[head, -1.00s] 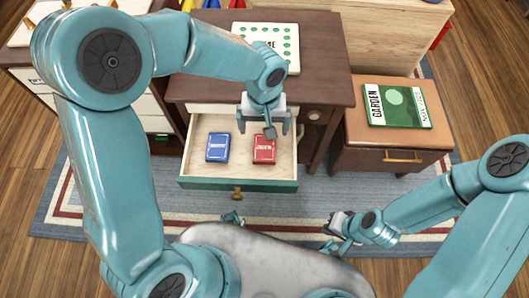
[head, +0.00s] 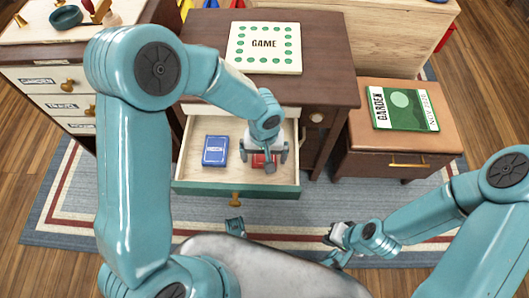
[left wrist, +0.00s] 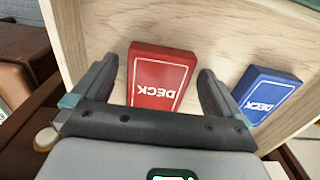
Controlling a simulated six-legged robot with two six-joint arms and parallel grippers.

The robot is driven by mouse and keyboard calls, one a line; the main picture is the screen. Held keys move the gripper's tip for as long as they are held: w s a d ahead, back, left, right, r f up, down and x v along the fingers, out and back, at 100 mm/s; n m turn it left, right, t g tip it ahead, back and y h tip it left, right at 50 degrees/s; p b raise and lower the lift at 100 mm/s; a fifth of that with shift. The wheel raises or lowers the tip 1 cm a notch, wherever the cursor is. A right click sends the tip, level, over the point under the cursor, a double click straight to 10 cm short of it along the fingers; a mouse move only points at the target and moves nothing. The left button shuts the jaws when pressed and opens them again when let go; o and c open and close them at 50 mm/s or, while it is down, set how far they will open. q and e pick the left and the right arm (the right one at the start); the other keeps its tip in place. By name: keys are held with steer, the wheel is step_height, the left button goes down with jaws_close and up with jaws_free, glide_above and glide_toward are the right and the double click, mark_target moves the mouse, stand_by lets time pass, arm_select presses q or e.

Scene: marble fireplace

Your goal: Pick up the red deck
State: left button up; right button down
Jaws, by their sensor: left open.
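The red deck (head: 259,161) lies flat in the open drawer (head: 190,172), on the right side of its bottom. My left gripper (head: 265,160) is over the red deck and hides much of it in the head view. In the left wrist view the red deck (left wrist: 160,76) lies between the two open fingers of my left gripper (left wrist: 158,88), with a gap on each side. Whether the fingers reach down beside it I cannot tell. My right gripper (head: 338,236) is low at the right, away from the drawer; its jaws are too small to read.
A blue deck (head: 215,151) lies left of the red one in the drawer; in the left wrist view it (left wrist: 266,93) is close to one finger. A game board (head: 264,48) lies on the desk above. A garden magazine (head: 404,108) lies on the right cabinet.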

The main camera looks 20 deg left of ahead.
arm_select(q)
steer(key=c, duration=1.1)
steer(key=shift+c, duration=0.2)
steer(key=shift+w+r, duration=0.1)
steer(key=shift+r, duration=0.05)
